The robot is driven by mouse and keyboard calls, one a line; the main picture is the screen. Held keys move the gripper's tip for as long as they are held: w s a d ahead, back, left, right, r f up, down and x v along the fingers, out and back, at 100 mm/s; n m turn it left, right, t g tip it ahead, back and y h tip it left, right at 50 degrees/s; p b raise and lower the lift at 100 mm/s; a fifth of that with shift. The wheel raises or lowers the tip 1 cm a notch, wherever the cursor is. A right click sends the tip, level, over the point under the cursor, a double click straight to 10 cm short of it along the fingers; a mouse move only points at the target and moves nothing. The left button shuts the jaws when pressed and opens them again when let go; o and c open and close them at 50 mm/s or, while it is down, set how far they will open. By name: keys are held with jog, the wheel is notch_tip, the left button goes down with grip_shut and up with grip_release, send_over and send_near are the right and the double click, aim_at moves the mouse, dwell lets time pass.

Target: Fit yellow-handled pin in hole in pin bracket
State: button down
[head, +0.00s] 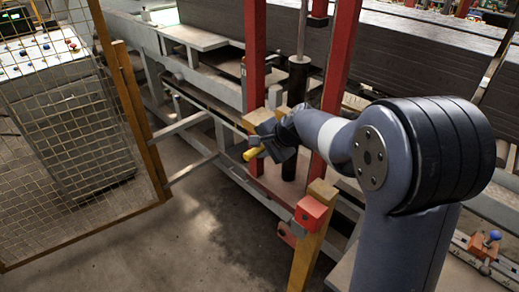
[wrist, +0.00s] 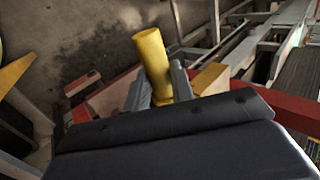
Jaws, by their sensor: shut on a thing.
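The yellow-handled pin shows by its yellow handle (head: 253,153), a short cylinder sticking out left of my gripper (head: 268,143). In the wrist view the handle (wrist: 152,55) stands up between the two fingers of my gripper (wrist: 160,88), which are shut on it. The pin's shaft is hidden in both views. A red block (head: 311,212) on a yellow post, below and right of my gripper, looks like the pin bracket; I cannot make out its hole. A small red and white block (wrist: 82,83) shows left of my gripper in the wrist view.
A yellow-framed mesh fence (head: 130,110) stands at the left, before a control cabinet (head: 65,110). Red uprights (head: 255,50) and a dark vertical cylinder (head: 297,90) stand close behind my gripper. Bare concrete floor (head: 190,225) lies open at lower left.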

jog(key=shift+w+d, duration=1.35)
jog(key=shift+w, duration=0.1)
dwell(0.7)
jog(key=c, duration=1.1)
grip_release()
jog(key=shift+c, duration=0.2)
jog(key=b+v, duration=0.1)
jog(key=v, duration=0.9)
jog(key=shift+s+d+r, duration=0.2)
jog(key=shift+d+r, duration=0.05)
jog(key=shift+d, duration=0.05)
jog(key=shift+a+f, duration=0.1)
